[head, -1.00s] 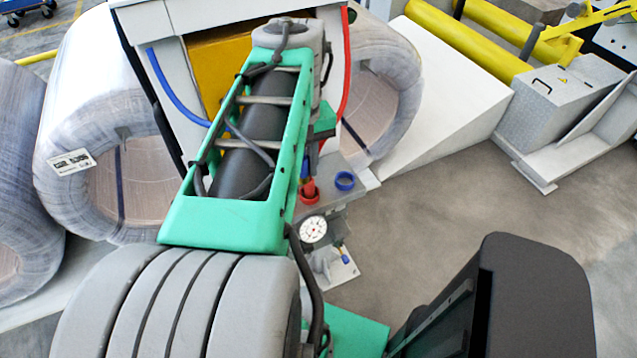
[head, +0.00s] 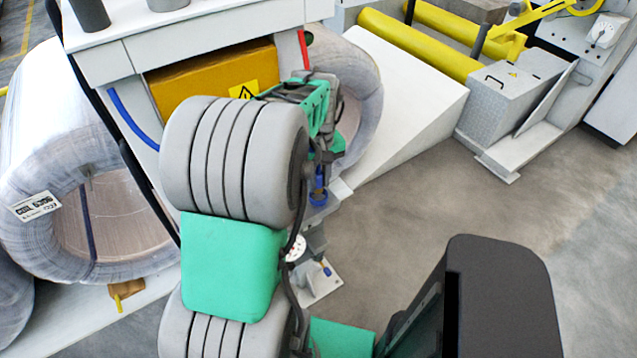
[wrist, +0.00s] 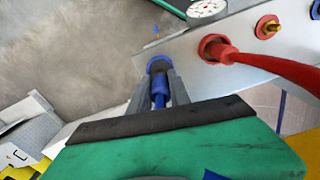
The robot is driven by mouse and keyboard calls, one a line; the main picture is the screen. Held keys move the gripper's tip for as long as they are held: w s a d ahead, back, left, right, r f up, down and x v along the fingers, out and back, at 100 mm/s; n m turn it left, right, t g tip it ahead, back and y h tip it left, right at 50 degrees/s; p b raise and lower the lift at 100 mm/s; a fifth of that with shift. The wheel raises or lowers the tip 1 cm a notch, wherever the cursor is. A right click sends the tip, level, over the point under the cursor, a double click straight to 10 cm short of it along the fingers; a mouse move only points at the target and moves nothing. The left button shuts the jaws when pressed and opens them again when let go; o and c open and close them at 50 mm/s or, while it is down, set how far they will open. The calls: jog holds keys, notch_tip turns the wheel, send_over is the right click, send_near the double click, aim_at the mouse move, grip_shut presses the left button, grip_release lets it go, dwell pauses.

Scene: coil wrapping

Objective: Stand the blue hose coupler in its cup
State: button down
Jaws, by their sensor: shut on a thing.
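My gripper (wrist: 159,88) is shut on the blue hose coupler (wrist: 159,98), which stands out between the two grey fingers in the wrist view. The blue cup (wrist: 158,58), a ring on a grey shelf, is right at the coupler's far end. In the head view the coupler (head: 319,180) looks roughly upright, directly over the cup (head: 318,199). Its lower end is at or inside the ring; I cannot tell how deep. My arm hides most of the gripper in the head view.
Beside the blue cup, a red cup (wrist: 210,46) has a red hose in it. Another red ring (wrist: 267,27) holds a brass-coloured fitting. A dial gauge (wrist: 207,9) is close by. A yellow panel (head: 215,75) and wrapped coils (head: 70,215) stand behind my arm.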

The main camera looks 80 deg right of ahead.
aim_at(318, 188)
jog(key=shift+f, duration=0.95)
jog(key=shift+a+f+b, duration=0.1)
jog(key=shift+f+b, duration=0.2)
jog(key=shift+f, duration=0.2)
jog(key=shift+f, duration=0.1)
jog(key=c, duration=1.3)
grip_release()
jog(key=shift+a, duration=0.1)
jog(key=shift+c, duration=0.2)
jog(key=shift+o, duration=0.7)
jog(key=shift+r, duration=0.25)
notch_tip(318, 188, up, 13)
jog(key=shift+f, duration=0.1)
